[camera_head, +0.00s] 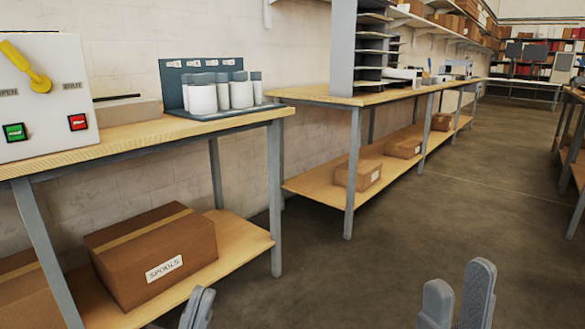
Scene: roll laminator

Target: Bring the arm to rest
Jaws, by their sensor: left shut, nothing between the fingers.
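My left gripper (198,307) shows at the bottom edge, left of the middle. Its fingertips are together with nothing between them. It is in front of the lower shelf, apart from the bench. My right gripper (458,298) shows at the bottom right over the floor. Its two fingers stand apart and nothing shows between them. Both arms are out of view below the frame. The white machine panel (40,100) stands on the near bench at the left, with a yellow knob (27,68), a green button (14,132) and a red button (78,122).
A rack with white and grey cylinders (203,95) stands on the near wooden bench (150,133). A cardboard box labelled SPOOLS (155,255) sits on its lower shelf. A second bench (375,95) runs behind along the wall. The concrete floor (400,230) at the middle and right is clear.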

